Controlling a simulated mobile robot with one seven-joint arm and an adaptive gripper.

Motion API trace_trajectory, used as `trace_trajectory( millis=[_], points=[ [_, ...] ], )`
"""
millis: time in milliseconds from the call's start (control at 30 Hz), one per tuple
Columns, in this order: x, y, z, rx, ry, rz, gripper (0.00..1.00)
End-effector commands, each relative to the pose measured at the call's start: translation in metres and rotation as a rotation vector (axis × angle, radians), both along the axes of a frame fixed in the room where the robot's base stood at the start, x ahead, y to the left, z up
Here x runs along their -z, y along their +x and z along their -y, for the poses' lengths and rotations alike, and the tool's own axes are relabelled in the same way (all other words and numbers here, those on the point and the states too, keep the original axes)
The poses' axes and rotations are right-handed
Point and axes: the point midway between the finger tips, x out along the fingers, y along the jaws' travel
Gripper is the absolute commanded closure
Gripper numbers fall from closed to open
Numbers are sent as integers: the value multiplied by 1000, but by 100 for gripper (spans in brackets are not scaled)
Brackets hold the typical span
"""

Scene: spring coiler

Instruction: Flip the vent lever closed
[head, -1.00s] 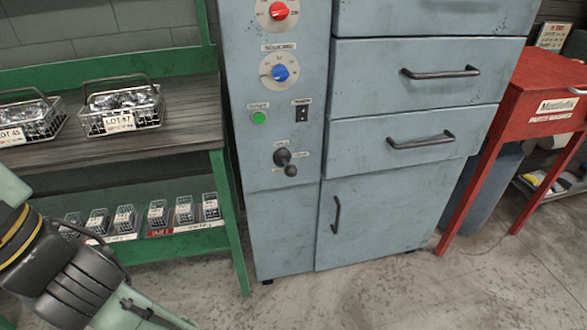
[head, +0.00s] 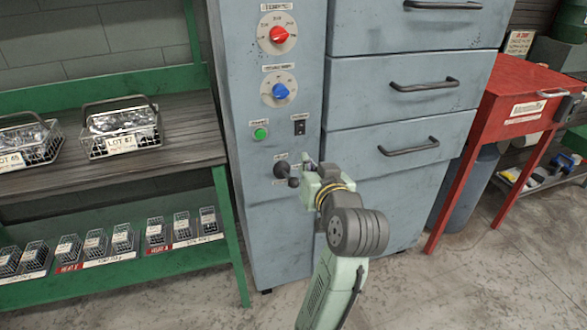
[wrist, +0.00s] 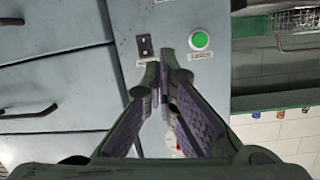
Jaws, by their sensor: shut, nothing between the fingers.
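The vent lever (head: 293,182) is a small dark lever with a ball end, set low on the left column of the blue-grey cabinet, below the green button and black switch. Its dark round hub (head: 281,169) sits just up and left of the ball. My gripper (head: 304,168) is in front of the panel, just right of the lever in the picture; I cannot tell whether it touches. In the wrist view my gripper (wrist: 161,80) has its fingers shut and empty, pointing at the panel near the switch and button. I cannot make out the lever there.
The cabinet has a red dial (head: 279,35), a blue dial (head: 280,91), a green button (head: 261,134) and a black switch (head: 299,128). Drawer handles (head: 410,146) stick out at right. A green shelf (head: 225,215) with baskets stands left, a red table (head: 520,85) right.

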Motion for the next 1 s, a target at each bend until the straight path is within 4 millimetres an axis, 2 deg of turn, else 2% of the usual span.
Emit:
trace_trajectory(
  millis=[100, 400, 533, 667, 1000],
  points=[
    [6, -2, 7, 8, 0, -23, 100],
    [6, -1, 6, 6, 1, -21, 100],
    [7, 7, 4, 5, 2, -22, 100],
    [12, 26, -2, 3, 3, -24, 100],
    [28, 96, -20, 3, 2, -23, 100]
  ],
)
